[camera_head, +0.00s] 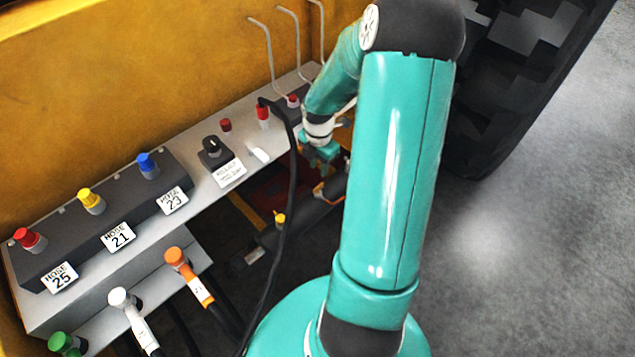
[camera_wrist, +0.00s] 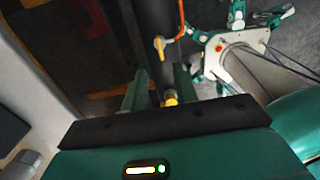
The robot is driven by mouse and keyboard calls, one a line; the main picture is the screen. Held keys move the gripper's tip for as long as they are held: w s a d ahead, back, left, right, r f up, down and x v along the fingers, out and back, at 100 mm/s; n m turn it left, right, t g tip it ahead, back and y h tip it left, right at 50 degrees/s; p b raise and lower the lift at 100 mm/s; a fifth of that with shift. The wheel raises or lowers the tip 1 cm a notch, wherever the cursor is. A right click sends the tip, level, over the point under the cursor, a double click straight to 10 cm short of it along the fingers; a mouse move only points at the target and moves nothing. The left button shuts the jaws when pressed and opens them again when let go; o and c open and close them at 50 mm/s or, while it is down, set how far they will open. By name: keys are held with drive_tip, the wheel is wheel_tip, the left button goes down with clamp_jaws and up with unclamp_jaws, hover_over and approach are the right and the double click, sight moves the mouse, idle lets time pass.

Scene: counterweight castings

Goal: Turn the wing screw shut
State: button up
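My gripper (camera_head: 320,155) hangs at the far edge of the grey shelf, above a dark cylinder. In the wrist view its two green fingers (camera_wrist: 160,78) stand apart, with the dark cylinder (camera_wrist: 154,82) showing in the gap and nothing clearly gripped. A small yellow piece (camera_wrist: 171,102) shows low between the fingers, close to the right one. A yellow fitting (camera_wrist: 160,46) with an orange stem is on the cylinder beyond the fingertips. In the head view a yellow knob (camera_head: 279,217) stands on the cylinder. I cannot tell which yellow part is the wing screw.
The grey shelf (camera_head: 110,262) carries a dark block with red, yellow and blue caps, and labels. A black hose (camera_head: 291,190) hangs close to my gripper. Orange, white and green hose ends are at lower left. A large tyre (camera_head: 500,90) stands right; grey floor beyond is clear.

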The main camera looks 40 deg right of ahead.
sight(318, 186)
wheel_tip(318, 186, down, 9)
drive_tip(key=shift+f, duration=0.1)
idle(0.3)
clamp_jaws()
